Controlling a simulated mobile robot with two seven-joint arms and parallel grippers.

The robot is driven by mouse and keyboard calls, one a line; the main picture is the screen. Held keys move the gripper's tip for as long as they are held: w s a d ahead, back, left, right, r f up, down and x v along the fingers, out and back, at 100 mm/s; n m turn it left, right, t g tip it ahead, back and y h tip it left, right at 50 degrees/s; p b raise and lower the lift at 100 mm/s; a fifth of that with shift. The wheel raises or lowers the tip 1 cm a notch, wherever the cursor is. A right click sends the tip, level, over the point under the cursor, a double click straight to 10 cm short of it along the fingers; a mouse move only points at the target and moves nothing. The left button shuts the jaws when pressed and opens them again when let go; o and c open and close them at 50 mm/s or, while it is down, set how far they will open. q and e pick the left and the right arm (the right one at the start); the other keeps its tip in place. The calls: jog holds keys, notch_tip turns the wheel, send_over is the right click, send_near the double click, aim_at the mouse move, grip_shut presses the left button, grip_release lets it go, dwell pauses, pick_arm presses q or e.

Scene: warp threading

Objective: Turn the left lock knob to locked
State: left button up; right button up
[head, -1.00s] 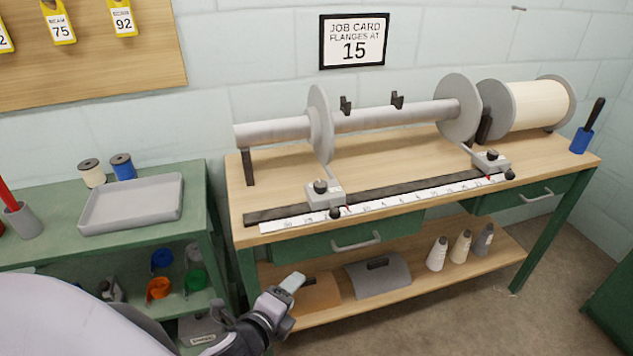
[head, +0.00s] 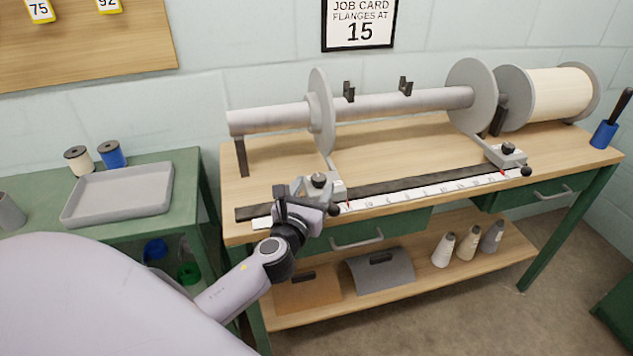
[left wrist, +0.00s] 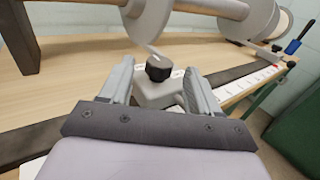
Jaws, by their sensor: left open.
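The left lock knob (head: 318,180) is a small black knob on top of the grey left slider block (head: 334,188). The block sits on the dark rail at the bench's front. In the left wrist view the knob (left wrist: 158,68) stands between and just beyond the fingertips of my left gripper (left wrist: 160,75). The gripper is open, with one finger on each side of the block, and I cannot tell whether they touch it. In the head view my left gripper (head: 300,195) covers part of the block. My right gripper is not in view.
The white scale (head: 410,194) runs along the front of the rail. The right slider block (head: 507,156) has a similar knob. A roller with two round flanges (head: 320,112) lies behind the rail. A grey tray (head: 118,195) sits on the green side table at left.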

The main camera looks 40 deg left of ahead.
aim_at(319, 181)
pick_arm(q)
jog(key=shift+x, duration=1.3)
jog(key=shift+c, duration=0.3)
jog(key=c, duration=1)
